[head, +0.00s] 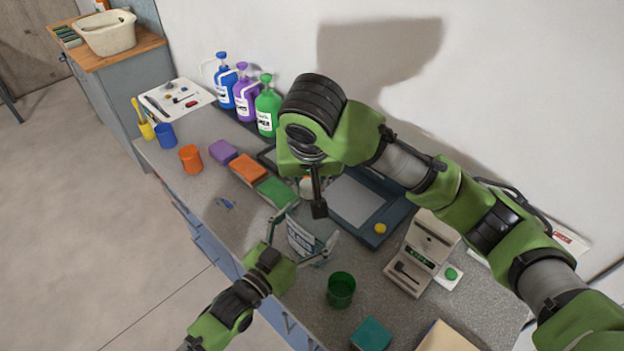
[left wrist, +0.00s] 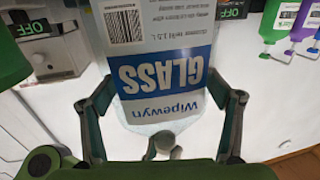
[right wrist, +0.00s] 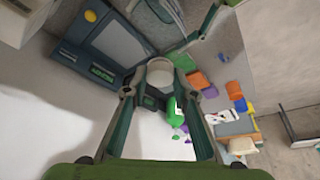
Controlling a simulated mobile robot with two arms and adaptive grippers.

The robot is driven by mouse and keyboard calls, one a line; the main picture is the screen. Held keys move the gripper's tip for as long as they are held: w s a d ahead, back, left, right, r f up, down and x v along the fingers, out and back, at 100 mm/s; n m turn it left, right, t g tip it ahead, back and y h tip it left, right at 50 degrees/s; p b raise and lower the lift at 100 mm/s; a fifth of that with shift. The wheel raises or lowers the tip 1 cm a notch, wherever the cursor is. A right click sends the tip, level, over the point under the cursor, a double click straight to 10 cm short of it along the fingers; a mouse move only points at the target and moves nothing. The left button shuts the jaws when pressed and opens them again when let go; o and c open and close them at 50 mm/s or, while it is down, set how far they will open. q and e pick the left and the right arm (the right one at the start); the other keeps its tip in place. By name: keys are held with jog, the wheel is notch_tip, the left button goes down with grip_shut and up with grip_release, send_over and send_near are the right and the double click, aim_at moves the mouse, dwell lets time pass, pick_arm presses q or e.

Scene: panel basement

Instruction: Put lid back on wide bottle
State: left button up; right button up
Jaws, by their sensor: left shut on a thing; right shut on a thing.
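The wide bottle (head: 300,238) is clear with a white and blue GLASS label. It stands in the middle of the head view, near the counter's front edge. My left gripper (head: 304,232) is shut around it from the front. In the left wrist view the label (left wrist: 165,80) appears upside down between the fingers. My right gripper (head: 318,206) points down above and slightly behind the bottle. In the right wrist view it is shut on a round white lid (right wrist: 160,73). The lid is apart from the bottle. The bottle's mouth is not clearly visible.
Blue, purple and green pump bottles (head: 266,108) stand at the back left. Orange (head: 190,159) and blue cups, colored blocks (head: 248,169) and a green cup (head: 341,290) surround the workspace. A dark panel device (head: 372,205) and a beige device (head: 422,252) lie to the right.

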jog(key=m+h, duration=0.1)
jog(key=m, duration=0.1)
jog(key=m+h, duration=0.1)
jog(key=m, duration=0.2)
jog(key=shift+w+a+r, duration=0.1)
jog(key=shift+a+r, duration=0.05)
jog(key=shift+a, duration=0.25)
jog(key=m+g+h, duration=0.1)
jog(key=m, duration=0.2)
jog(key=m+h, duration=0.1)
jog(key=m, duration=0.2)
jog(key=shift+w+a+g, duration=0.1)
jog(key=shift+w+g, duration=0.1)
jog(key=shift+g, duration=0.2)
jog(key=m+g, duration=0.1)
jog(key=m, duration=0.3)
jog(key=m+g, duration=0.1)
jog(key=m, duration=0.2)
jog(key=shift+w+a+g+h, duration=0.1)
jog(key=shift+w+g+h, duration=0.2)
jog(key=shift+h, duration=0.1)
jog(key=m+g, duration=0.1)
jog(key=m, duration=0.3)
jog(key=shift+w+m+g, duration=0.15)
jog(key=shift+m+g, duration=0.25)
jog(key=o, duration=0.7)
jog(key=shift+f, duration=0.2)
